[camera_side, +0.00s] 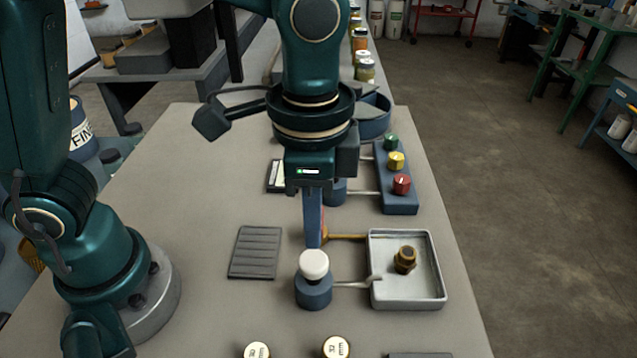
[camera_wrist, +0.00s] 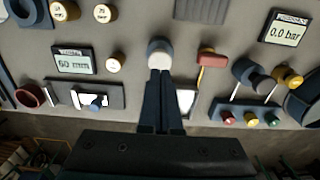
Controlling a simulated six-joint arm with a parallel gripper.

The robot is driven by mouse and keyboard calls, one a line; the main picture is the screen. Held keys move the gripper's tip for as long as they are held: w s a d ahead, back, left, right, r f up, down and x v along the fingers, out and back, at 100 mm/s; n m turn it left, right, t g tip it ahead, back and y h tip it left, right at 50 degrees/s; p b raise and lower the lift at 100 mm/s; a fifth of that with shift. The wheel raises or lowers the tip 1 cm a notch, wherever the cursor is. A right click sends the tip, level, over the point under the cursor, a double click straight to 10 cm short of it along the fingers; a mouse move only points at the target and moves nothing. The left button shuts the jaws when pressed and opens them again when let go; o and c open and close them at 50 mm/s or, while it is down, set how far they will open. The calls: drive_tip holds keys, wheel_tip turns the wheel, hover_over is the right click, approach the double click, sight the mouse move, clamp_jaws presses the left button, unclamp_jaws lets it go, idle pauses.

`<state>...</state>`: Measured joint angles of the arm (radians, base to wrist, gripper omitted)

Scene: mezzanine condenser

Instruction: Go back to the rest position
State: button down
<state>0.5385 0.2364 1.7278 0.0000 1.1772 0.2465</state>
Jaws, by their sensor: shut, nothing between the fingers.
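My gripper (camera_side: 313,240) points straight down over the bench, its blue fingers shut with nothing between them. In the side view the fingertips are just behind a white-topped button on a blue round base (camera_side: 314,288). In the wrist view the closed fingers (camera_wrist: 161,82) reach to the edge of the white button top (camera_wrist: 160,52). I cannot tell whether they touch it. A red-handled brass valve (camera_wrist: 211,58) is beside the fingers, and mostly hidden behind them in the side view.
A metal tray (camera_side: 436,300) holds a brass fitting (camera_side: 404,259). A ribbed grey mat (camera_side: 255,252) lies left of the gripper. A block with green, yellow and red knobs (camera_side: 397,202) stands behind. Displays read 60 mm (camera_wrist: 74,62) and 0.0 bar (camera_wrist: 285,30). Bare bench lies left.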

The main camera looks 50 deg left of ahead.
drive_tip(key=s+a+r+n+t, duration=0.1)
drive_tip(key=s+a+n+t, duration=0.1)
drive_tip(key=a+n, duration=0.2)
drive_tip(key=s+a+r+n+t, duration=0.2)
drive_tip(key=a+n, duration=0.3)
drive_tip(key=a, duration=0.4)
drive_tip(key=shift+s+r+t, duration=0.15)
drive_tip(key=shift+s+t, duration=0.2)
drive_tip(key=shift+t, duration=0.45)
